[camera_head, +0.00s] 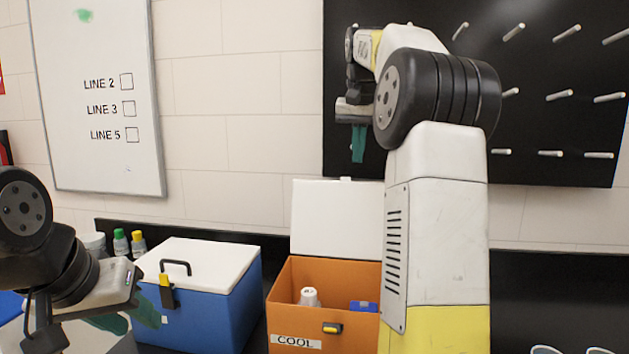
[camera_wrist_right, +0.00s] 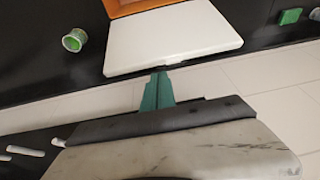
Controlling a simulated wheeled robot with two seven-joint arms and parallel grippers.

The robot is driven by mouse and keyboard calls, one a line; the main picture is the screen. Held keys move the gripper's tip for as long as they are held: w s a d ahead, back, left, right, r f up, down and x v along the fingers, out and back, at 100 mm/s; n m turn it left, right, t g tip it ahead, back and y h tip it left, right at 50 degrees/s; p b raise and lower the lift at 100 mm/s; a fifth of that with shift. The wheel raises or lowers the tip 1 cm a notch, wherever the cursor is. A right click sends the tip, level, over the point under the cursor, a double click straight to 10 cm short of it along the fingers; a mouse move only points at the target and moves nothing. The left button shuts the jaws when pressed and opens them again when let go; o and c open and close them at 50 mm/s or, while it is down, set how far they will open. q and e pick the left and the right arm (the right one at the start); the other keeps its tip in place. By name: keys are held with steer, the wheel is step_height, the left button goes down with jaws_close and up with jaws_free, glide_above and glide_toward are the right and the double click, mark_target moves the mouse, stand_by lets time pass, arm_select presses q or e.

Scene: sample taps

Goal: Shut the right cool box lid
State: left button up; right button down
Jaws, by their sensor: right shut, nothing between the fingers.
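The right cool box (camera_head: 325,341) is orange with a "COOL" label and a yellow and black latch on its front. Its white lid (camera_head: 336,218) stands open, upright against the back, and also shows in the right wrist view (camera_wrist_right: 172,40). Inside are a white cup-like item and a blue item. My right gripper (camera_head: 358,145) is shut and empty, above the lid's top edge; in the wrist view its teal fingers (camera_wrist_right: 158,90) overlap the lid's edge, and contact cannot be told. My left gripper (camera_head: 130,316) is at lower left, its teal fingers apart, in front of the blue box.
A blue cool box (camera_head: 208,315) with its white lid down stands to the left. Small green- and yellow-capped bottles (camera_head: 121,242) stand behind it. A black pegboard (camera_head: 560,120) with pegs is on the wall behind my right arm. A whiteboard (camera_head: 100,150) hangs at left.

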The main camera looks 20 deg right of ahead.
steer(key=w+d+f, duration=0.1)
steer(key=w+f, duration=0.5)
steer(key=f, duration=0.3)
steer(key=shift+w+d, duration=0.15)
stand_by(0.4)
